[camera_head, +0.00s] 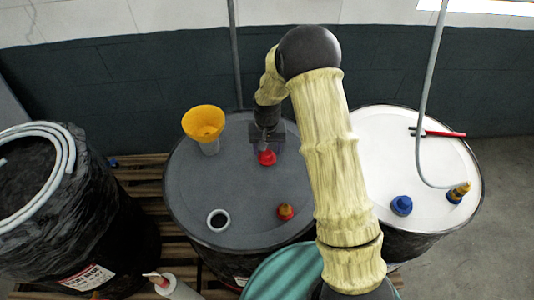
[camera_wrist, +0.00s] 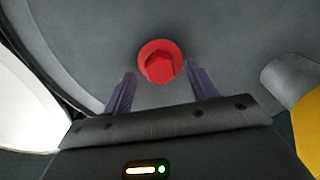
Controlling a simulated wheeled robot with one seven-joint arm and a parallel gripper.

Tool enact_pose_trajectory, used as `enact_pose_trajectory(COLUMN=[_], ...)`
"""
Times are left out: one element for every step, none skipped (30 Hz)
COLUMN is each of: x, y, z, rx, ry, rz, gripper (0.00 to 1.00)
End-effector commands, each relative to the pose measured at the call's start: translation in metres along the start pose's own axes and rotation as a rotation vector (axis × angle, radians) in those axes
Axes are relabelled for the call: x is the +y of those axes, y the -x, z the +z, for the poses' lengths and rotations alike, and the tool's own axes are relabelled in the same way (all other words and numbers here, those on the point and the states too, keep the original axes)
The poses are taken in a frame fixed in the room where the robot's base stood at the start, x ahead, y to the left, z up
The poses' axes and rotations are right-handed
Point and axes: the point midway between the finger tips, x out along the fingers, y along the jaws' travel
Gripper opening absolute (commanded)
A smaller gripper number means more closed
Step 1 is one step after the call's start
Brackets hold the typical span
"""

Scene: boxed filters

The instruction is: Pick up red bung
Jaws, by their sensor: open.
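The red bung (camera_head: 267,157) sits on the grey drum top (camera_head: 200,180), towards its back right. In the wrist view the red bung (camera_wrist: 160,62) shows a round flange with a faceted raised centre. My gripper (camera_head: 266,146) is just above or beside it in the head view. In the wrist view my gripper (camera_wrist: 160,78) is open, with one purple-grey finger to each side of the bung and slightly short of it. The fingers do not appear to touch it. The exact height gap cannot be told.
A white-topped drum (camera_head: 390,150) stands right, with a blue cap (camera_head: 401,205) and a hose. A black-wrapped drum (camera_head: 100,200) stands left.

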Motion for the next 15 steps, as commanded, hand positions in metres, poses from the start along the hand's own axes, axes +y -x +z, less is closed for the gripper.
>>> enact_pose_trajectory(x=[0.000, 0.000, 0.000, 0.000, 0.000, 0.000, 0.000, 0.000, 0.000, 0.000, 0.000, 0.000, 0.000, 0.000, 0.000], y=[-0.004, -0.007, -0.010, -0.011, -0.013, -0.013, -0.014, -0.014, -0.014, -0.014, -0.014, -0.014, -0.014, -0.014, -0.014], z=[0.000, 0.001, 0.000, 0.000, 0.000, 0.000, 0.000, 0.000, 0.000, 0.000, 0.000, 0.000, 0.000, 0.000, 0.000], rx=[-0.002, -0.002, -0.001, 0.000, 0.001, 0.002, 0.002, 0.002, 0.002, 0.002, 0.002, 0.002, 0.002, 0.002, 0.002], ry=[0.000, 0.000, 0.000, 0.000, 0.000, 0.000, 0.000, 0.000, 0.000, 0.000, 0.000, 0.000, 0.000, 0.000, 0.000], rz=[0.001, 0.001, 0.001, 0.000, 0.000, 0.000, 0.000, 0.000, 0.000, 0.000, 0.000, 0.000, 0.000, 0.000, 0.000], gripper=[0.58, 0.58, 0.58, 0.58, 0.58, 0.58, 0.58, 0.58, 0.58, 0.58, 0.58, 0.58, 0.58, 0.58, 0.58])
